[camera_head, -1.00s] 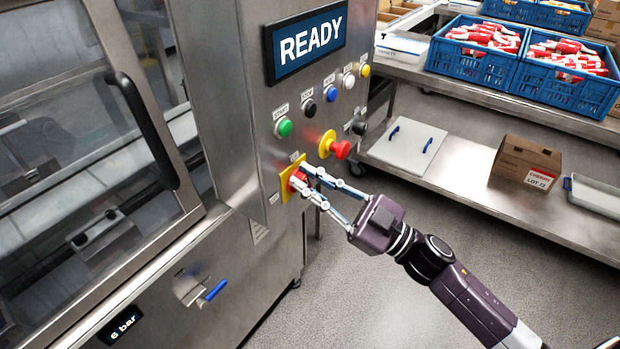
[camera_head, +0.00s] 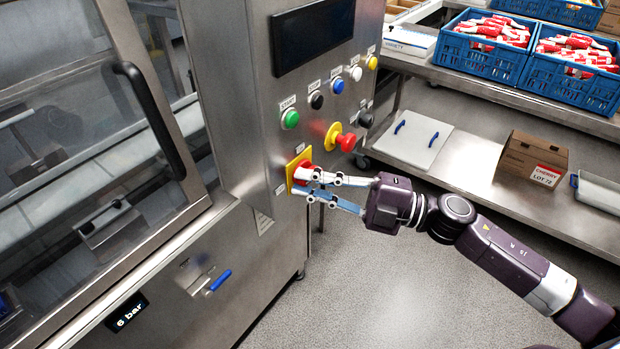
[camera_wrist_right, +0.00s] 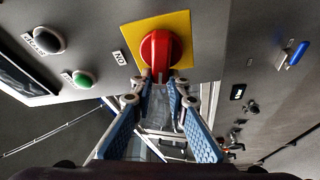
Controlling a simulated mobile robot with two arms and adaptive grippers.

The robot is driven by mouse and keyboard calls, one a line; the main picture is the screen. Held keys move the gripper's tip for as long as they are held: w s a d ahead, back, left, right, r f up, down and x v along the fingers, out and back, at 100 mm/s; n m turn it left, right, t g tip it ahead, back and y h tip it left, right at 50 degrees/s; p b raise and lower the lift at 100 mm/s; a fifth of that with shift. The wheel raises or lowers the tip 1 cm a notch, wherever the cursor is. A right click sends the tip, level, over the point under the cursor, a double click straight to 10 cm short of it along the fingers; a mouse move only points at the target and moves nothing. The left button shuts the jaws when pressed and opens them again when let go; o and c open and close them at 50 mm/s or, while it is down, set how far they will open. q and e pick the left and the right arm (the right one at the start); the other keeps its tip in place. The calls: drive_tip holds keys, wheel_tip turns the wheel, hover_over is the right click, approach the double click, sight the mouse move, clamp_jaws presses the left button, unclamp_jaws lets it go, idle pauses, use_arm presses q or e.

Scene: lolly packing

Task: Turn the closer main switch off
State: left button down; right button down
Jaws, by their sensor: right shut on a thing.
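The main switch is a red rotary knob (camera_head: 301,173) on a yellow plate (camera_head: 291,180), low on the machine's steel control panel. My right gripper (camera_head: 311,185) is shut on the red knob, its fingers reaching in from the right. In the right wrist view the red knob (camera_wrist_right: 156,48) stands in front of its yellow plate (camera_wrist_right: 184,27), and the fingertips (camera_wrist_right: 157,78) close on its near end. The display (camera_head: 313,36) above the panel is dark. My left gripper is not in view.
A red emergency-stop button (camera_head: 346,142) sticks out just above my right gripper. Green (camera_head: 290,119), black, blue, white and yellow buttons line the panel. A blue-handled valve (camera_head: 219,281) is lower left. A steel shelf with a carton (camera_head: 518,160) stands right. Open floor lies below the arm.

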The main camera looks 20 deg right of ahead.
drive_tip(key=shift+d+f+n+g+h, duration=0.15)
drive_tip(key=shift+f+n+h, duration=0.1)
drive_tip(key=shift+n, duration=0.45)
drive_tip(key=shift+a+f+n+g+h, duration=0.15)
drive_tip(key=shift+f+n+h, duration=0.1)
drive_tip(key=shift+n, duration=0.45)
drive_tip(key=shift+w+d+r, duration=0.1)
drive_tip(key=shift+d, duration=0.05)
drive_tip(key=c, duration=1.9)
unclamp_jaws()
drive_tip(key=shift+w, duration=0.1)
drive_tip(key=shift+s+d, duration=0.25)
drive_tip(key=v, duration=1.1)
drive_tip(key=shift+d, duration=0.3)
